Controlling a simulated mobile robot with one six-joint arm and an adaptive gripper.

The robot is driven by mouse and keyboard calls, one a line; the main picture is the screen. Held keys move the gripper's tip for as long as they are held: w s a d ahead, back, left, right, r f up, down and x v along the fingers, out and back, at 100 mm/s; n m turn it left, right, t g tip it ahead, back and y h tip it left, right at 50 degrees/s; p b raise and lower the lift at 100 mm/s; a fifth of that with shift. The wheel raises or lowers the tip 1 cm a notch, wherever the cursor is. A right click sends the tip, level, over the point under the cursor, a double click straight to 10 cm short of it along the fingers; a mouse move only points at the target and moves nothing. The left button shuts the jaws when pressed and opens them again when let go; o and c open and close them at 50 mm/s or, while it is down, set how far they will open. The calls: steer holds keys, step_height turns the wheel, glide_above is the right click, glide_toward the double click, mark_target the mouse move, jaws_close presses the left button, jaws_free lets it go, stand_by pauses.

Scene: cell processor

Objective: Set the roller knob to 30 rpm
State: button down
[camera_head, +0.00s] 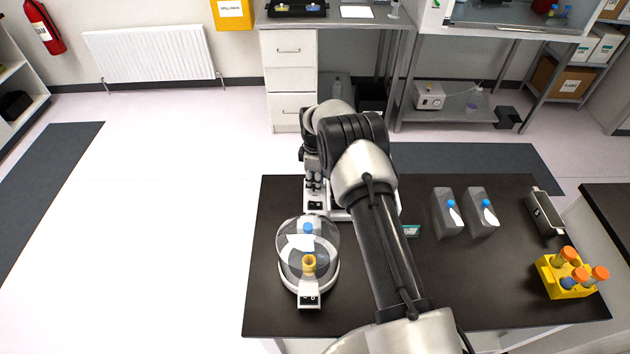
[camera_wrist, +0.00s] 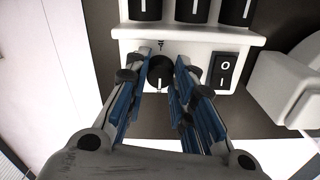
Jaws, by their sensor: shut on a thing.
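The roller knob (camera_wrist: 160,70) is a round black dial on the white front panel (camera_wrist: 190,48) of a device, in the wrist view. Its white pointer mark points toward the bottom of the picture. No rpm numbers can be read. My gripper (camera_wrist: 161,76) is shut on the knob, with one blue-padded finger at its left side and one at its right. A black rocker switch (camera_wrist: 223,70) marked O and I sits right of the knob. In the head view my gripper (camera_head: 314,183) is at the device's front (camera_head: 315,206), and my arm hides much of the device.
A round machine with a clear dome (camera_head: 308,240) stands on the dark table, toward the viewer from the device. Two grey bottles (camera_head: 448,215) with blue caps, a metal tray (camera_head: 546,213) and a yellow rack (camera_head: 570,287) of orange-capped tubes stand at right.

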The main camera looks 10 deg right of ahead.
steer(key=shift+f+m+b, duration=0.1)
steer(key=shift+m+b, duration=0.7)
steer(key=shift+m, duration=0.9)
steer(key=c, duration=1.3)
jaws_free()
